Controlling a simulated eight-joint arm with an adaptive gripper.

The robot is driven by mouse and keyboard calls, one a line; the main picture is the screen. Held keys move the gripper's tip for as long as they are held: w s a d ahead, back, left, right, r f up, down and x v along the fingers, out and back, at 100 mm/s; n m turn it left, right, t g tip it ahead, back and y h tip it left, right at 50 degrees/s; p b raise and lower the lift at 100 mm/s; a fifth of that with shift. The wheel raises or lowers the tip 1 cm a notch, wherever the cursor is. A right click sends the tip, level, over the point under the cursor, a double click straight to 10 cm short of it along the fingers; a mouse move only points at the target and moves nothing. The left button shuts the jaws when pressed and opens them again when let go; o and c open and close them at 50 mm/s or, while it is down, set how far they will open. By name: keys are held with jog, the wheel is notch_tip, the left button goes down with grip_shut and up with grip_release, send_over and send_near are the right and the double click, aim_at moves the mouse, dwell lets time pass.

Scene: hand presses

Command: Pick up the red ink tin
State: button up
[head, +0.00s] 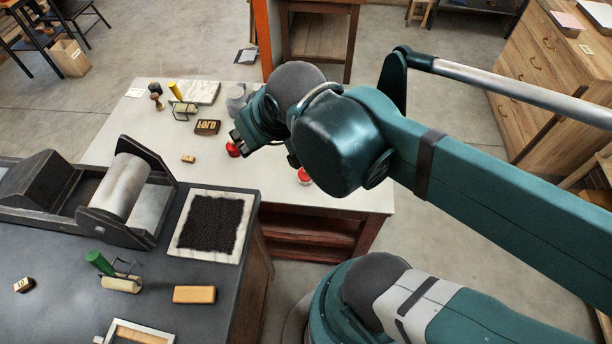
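A small round red tin (233,149) stands on the pale table, at the lower left of my gripper (241,142). A second round red item with a pale side (304,177) stands on the same table further right, partly covered by my arm. My gripper reaches down from the arm with its dark tip beside and just above the left red tin. From this view I cannot tell whether it touches the tin or how far apart the fingers are. The arm's wrist hides part of the table between the two red items.
The pale table (150,125) also holds a dark type block (207,127), a small wooden block (188,159), a yellow-handled roller (180,100) and a grey jar (236,98). A dark bench (200,270) with a press roller (122,187) and an inked slab (212,222) stands in front.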

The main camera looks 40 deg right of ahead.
jog(key=o, duration=0.7)
jog(key=m+g+b, duration=0.7)
jog(key=m+b, duration=0.4)
jog(key=m, duration=0.5)
send_over(306, 177)
jog(key=w, duration=0.2)
jog(key=f, duration=2)
jog(key=d+f, duration=0.1)
jog(key=f, duration=0.9)
jog(key=shift+s+f, duration=0.2)
jog(key=shift+f, duration=0.1)
jog(key=shift+s+d+f+m, duration=0.2)
jog(key=shift+d+f+m, duration=0.15)
jog(key=shift+f, duration=0.3)
jog(key=shift+f, duration=0.1)
jog(key=shift+f+b, duration=0.45)
jog(key=shift+f, duration=0.75)
